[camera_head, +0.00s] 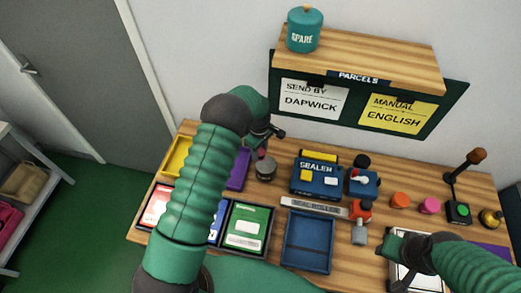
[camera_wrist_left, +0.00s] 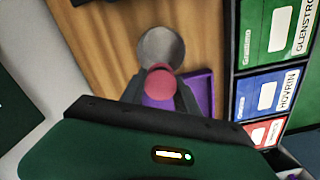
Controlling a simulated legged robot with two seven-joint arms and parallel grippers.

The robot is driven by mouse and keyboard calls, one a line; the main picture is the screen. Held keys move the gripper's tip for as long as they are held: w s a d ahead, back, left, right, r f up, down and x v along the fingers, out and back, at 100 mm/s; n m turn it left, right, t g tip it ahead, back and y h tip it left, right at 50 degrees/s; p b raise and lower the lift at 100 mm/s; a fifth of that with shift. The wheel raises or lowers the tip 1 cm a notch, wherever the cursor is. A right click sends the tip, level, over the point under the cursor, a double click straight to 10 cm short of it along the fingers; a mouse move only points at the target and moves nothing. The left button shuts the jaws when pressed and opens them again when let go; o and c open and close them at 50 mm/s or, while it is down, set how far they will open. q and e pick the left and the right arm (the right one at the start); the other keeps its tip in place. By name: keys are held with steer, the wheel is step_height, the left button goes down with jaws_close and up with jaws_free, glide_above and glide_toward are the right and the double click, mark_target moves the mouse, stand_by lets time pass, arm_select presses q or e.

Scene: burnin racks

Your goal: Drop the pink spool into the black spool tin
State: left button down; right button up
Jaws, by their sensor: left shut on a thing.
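My left gripper (camera_head: 267,137) is above the back left of the table, close to a round dark tin (camera_head: 265,171). In the left wrist view, the gripper (camera_wrist_left: 160,92) is shut on a pink spool (camera_wrist_left: 160,83). The tin (camera_wrist_left: 160,46), with a grey round top, shows just beyond the spool there. The spool appears apart from the tin; its exact height above it is unclear.
A purple tray (camera_head: 238,170) lies beside the tin. Yellow tray (camera_head: 177,157), green box (camera_head: 246,228), blue tray (camera_head: 307,241) and blue sealer (camera_head: 317,178) stand around. An orange piece (camera_head: 400,200) and a pink piece (camera_head: 429,205) sit at the right.

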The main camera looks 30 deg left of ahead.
mark_target(263, 151)
arm_select(q)
steer(key=shift+d, duration=0.1)
steer(key=c, duration=1.4)
jaws_free()
steer(key=shift+d+r, duration=0.1)
steer(key=shift+d, duration=0.05)
steer(key=o, duration=0.6)
steer(key=shift+w+d, duration=0.1)
steer(key=shift+d, duration=0.35)
steer(key=shift+a+r, duration=0.1)
steer(key=shift+a, duration=0.15)
step_height(263, 151, up, 7)
steer(key=shift+d+f+b, duration=0.15)
steer(key=shift+b, duration=0.85)
steer(key=shift+d+r, duration=0.25)
steer(key=shift+r, duration=0.1)
arm_select(e)
steer(key=shift+d+f, duration=0.7)
steer(key=shift+f, duration=0.35)
arm_select(q)
steer(key=shift+a, duration=0.25)
arm_select(e)
steer(key=shift+w+a, duration=0.1)
steer(key=shift+a, duration=0.2)
